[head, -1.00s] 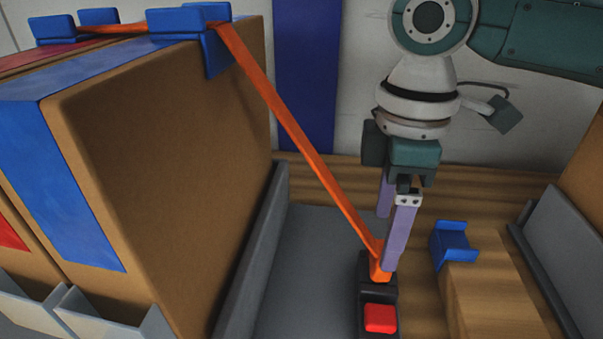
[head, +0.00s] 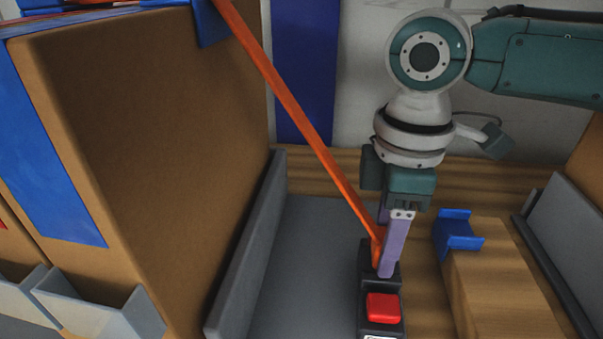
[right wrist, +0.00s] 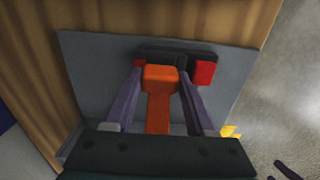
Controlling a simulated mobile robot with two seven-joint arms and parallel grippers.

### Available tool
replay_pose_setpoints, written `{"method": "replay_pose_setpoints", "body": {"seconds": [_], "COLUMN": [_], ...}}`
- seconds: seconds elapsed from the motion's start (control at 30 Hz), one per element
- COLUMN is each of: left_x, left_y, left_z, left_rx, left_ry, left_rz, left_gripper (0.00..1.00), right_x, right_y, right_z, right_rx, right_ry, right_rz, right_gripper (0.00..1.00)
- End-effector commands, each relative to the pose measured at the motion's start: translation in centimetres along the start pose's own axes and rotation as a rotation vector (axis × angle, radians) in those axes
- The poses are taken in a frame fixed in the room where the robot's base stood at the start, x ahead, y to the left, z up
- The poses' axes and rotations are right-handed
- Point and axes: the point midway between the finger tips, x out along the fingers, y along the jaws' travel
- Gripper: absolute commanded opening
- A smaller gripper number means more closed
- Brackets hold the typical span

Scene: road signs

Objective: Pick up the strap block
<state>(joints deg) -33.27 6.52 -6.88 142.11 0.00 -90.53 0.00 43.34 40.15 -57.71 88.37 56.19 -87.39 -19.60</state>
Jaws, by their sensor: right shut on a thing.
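The strap block is the orange end piece (head: 376,254) of a long orange strap (head: 300,140). In the head view it sits at the top of a black buckle (head: 361,290) with a red button (head: 383,307). My right gripper (head: 386,262) points down with its purple fingers on either side of the block. The right wrist view shows the orange block (right wrist: 160,76) between the two fingers (right wrist: 158,90), close to the black buckle body (right wrist: 168,55). I cannot tell whether block and buckle are joined. My left gripper is not in view.
A blue bracket (head: 458,230) sits on a wooden block (head: 500,285) to the right, close to my gripper. Grey floor (head: 310,250) is clear left of the buckle.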

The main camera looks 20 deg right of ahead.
Motion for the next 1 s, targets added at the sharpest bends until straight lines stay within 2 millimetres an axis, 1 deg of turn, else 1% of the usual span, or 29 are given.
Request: {"method": "replay_pose_setpoints", "body": {"seconds": [0.03, 0.37, 0.57, 0.67, 0.77, 0.83, 0.97, 1.0], "left_x": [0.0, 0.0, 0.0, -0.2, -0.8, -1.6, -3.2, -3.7], "left_y": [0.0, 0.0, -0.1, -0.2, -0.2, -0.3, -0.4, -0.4], "left_z": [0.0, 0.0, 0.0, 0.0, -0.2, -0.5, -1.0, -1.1], "left_rx": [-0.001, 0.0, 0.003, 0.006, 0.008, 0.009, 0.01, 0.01], "left_ry": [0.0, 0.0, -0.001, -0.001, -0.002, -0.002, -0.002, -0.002], "left_rz": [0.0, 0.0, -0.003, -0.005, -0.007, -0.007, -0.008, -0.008], "left_gripper": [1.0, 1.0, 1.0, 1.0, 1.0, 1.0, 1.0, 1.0], "right_x": [0.0, 0.0, 0.0, -0.4, -1.7, -3.2, -7.0, -8.3], "right_y": [0.0, 0.0, 0.0, 0.0, 0.0, 0.1, 0.1, 0.1], "right_z": [0.0, 0.0, 0.0, 0.0, 0.0, 0.0, -0.1, -0.1], "right_rx": [0.0, 0.0, 0.0, 0.0, -0.001, -0.001, -0.001, 0.0], "right_ry": [0.0, 0.0, 0.0, 0.001, 0.001, 0.002, 0.003, 0.004], "right_rz": [0.0, 0.0, 0.0, 0.0, 0.001, 0.002, 0.004, 0.003], "right_gripper": [0.38, 0.01, 0.0, 0.0, 0.0, 0.0, 0.0, 0.0]}}
